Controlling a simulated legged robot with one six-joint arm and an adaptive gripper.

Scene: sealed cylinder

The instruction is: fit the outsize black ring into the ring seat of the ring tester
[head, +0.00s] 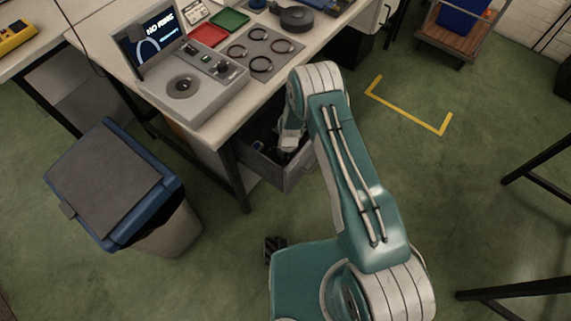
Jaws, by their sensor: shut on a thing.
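The ring tester (205,98) is a grey console on the bench with a raised screen (160,32) that reads "NO RING". Its round ring seat (183,86) is dark, and I see no ring on it. Several dark rings lie apart on a grey board (260,49) right of the tester; I cannot tell which is outsize. My gripper (287,146) points down into an open grey drawer (290,176) under the bench. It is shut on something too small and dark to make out.
Red (208,35) and green (231,20) trays and a black round object (296,19) sit behind the board. A lidded bin (110,185) stands left of the drawer. A trolley (455,38) stands at the back right.

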